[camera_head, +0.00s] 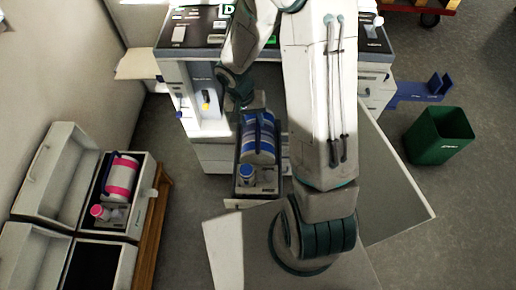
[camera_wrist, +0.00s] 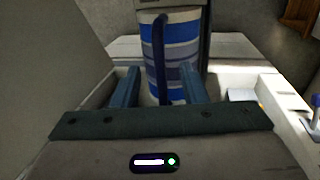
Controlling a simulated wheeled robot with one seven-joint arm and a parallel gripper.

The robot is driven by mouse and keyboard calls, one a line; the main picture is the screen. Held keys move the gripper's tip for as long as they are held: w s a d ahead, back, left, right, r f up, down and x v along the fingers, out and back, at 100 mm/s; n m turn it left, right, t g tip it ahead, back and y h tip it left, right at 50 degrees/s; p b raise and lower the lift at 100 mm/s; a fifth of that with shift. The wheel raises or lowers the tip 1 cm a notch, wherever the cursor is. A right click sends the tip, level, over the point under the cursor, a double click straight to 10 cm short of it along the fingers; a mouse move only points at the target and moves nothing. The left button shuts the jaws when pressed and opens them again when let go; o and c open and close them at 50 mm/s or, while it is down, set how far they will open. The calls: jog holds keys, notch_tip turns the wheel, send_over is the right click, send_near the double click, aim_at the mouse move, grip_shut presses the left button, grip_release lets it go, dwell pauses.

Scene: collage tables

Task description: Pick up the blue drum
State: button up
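The blue drum (camera_head: 258,138) is a blue-and-white striped cylinder with a dark blue strap-like handle. In the head view it lies in a dark tray (camera_head: 268,189) in front of the grey printer, beside a small blue-capped part (camera_head: 246,173). In the wrist view the drum (camera_wrist: 184,48) is straight ahead of my gripper (camera_wrist: 158,86). The two fingers are apart, with the handle in line with the gap between them. I cannot tell whether they touch the drum. In the head view my gripper is mostly lost in dark shapes above the drum.
The grey printer (camera_head: 190,80) stands behind the drum. Left, a pink drum (camera_head: 122,176) sits in an open grey case (camera_head: 146,190) on a wooden bench (camera_head: 155,220). A green bin (camera_head: 438,135) and blue bracket (camera_head: 425,90) are on the right. Floor beside the bin is clear.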

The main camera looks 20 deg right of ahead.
aim_at(257, 132)
jog(key=f, duration=0.3)
jog(key=shift+s+d+f, duration=0.15)
jog(key=shift+d+f, duration=0.2)
jog(key=shift+f, duration=0.05)
jog(key=shift+d+f, duration=0.2)
jog(key=shift+f, duration=0.65)
jog(key=shift+d+f, duration=0.25)
jog(key=shift+f, duration=0.55)
jog(key=shift+d+f, duration=0.2)
jog(key=shift+f, duration=0.65)
grip_shut()
jog(key=shift+r, duration=0.1)
